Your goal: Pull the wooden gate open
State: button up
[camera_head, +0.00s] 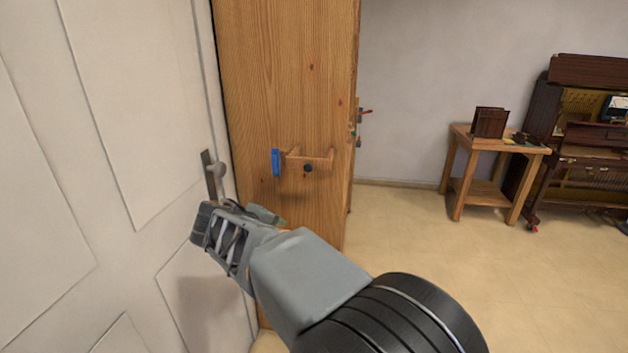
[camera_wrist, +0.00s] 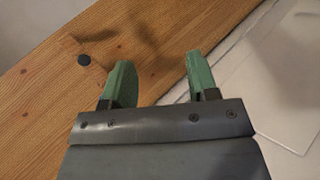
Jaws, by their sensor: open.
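The wooden gate (camera_head: 285,75) is a tall plank panel in the head view, standing beside a white door. A wooden handle (camera_head: 318,158) with a blue end piece (camera_head: 277,162) sticks out from its face, with a black knob (camera_head: 308,168) just below. My gripper (camera_head: 262,213) is below and left of the handle, apart from it. In the wrist view my gripper (camera_wrist: 160,80) shows two green fingers spread apart with nothing between them. The wooden surface (camera_wrist: 40,120) lies beyond them, with the black knob (camera_wrist: 84,60) at upper left.
The white panelled door (camera_head: 110,130) fills the left, with a metal handle (camera_head: 215,170) close to my gripper. A small wooden table (camera_head: 490,150) and a dark piano with exposed workings (camera_head: 585,130) stand at the right. The floor (camera_head: 430,240) between is clear.

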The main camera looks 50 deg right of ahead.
aim_at(307, 169)
jog(key=w+d+r+h, duration=0.2)
jog(key=w+d, duration=0.1)
jog(key=d, duration=0.4)
jog(key=w+d+r+h+b, duration=0.1)
jog(key=w+d+r+h, duration=0.1)
jog(key=d, duration=0.6)
jog(key=w+d+r+n+h+b, duration=0.1)
jog(key=w+d+h, duration=0.3)
jog(key=d, duration=0.4)
jog(key=shift+d+r+t, duration=0.25)
jog(key=shift+r+t, duration=0.15)
jog(key=shift+c, duration=0.2)
jog(key=shift+w, duration=0.1)
grip_shut()
